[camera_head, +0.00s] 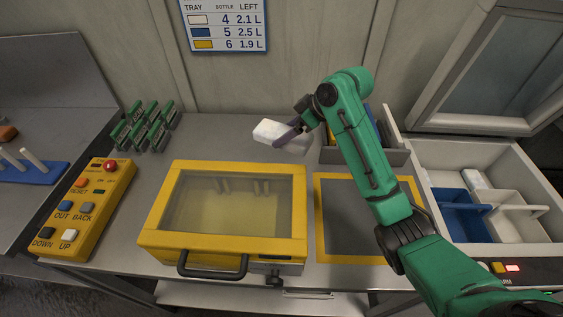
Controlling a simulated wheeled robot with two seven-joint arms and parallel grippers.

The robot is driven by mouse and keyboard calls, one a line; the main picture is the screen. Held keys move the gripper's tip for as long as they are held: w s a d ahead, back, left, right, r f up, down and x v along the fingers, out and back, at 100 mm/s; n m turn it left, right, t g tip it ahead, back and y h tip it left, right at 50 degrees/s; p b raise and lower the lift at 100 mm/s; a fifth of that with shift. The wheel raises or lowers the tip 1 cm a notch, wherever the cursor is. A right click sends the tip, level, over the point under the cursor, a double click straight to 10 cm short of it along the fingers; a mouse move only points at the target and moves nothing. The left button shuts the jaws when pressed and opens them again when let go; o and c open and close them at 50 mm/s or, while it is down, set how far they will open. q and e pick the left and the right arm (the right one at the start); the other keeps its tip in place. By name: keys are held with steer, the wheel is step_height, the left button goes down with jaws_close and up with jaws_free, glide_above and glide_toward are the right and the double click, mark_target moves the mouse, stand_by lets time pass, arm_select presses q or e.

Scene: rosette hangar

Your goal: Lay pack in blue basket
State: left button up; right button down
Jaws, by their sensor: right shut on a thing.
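A white pack (270,131) is in my right gripper (287,136), which is shut on it. The gripper holds it behind the yellow box, near the back of the worktable; whether it clears the surface is hard to tell. The blue basket (459,226) sits inside a white open-lidded chest at the right, beside white compartments. It looks empty from here. The pack and gripper are well to the left of the basket. My right arm stretches from the lower right between them. My left gripper is not in view.
A yellow glass-topped box (225,246) stands at the front middle. A yellow-edged dark mat (335,257) lies right of it. A grey bin (395,157) stands behind my arm. The chest's white wall (440,158) and raised lid (475,75) border the basket. A yellow button panel (85,205) is left.

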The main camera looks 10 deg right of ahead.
step_height(320, 180, down, 12)
steer(key=shift+p, duration=0.6)
steer(key=shift+f, duration=0.1)
steer(key=shift+c, duration=0.2)
jaws_free()
steer(key=b+v, duration=0.1)
steer(key=v, duration=1)
steer(key=shift+r, duration=0.25)
steer(key=shift+o, duration=0.2)
steer(key=shift+s+d+r, duration=0.2)
steer(key=shift+d+r, duration=0.05)
steer(key=shift+r, duration=0.15)
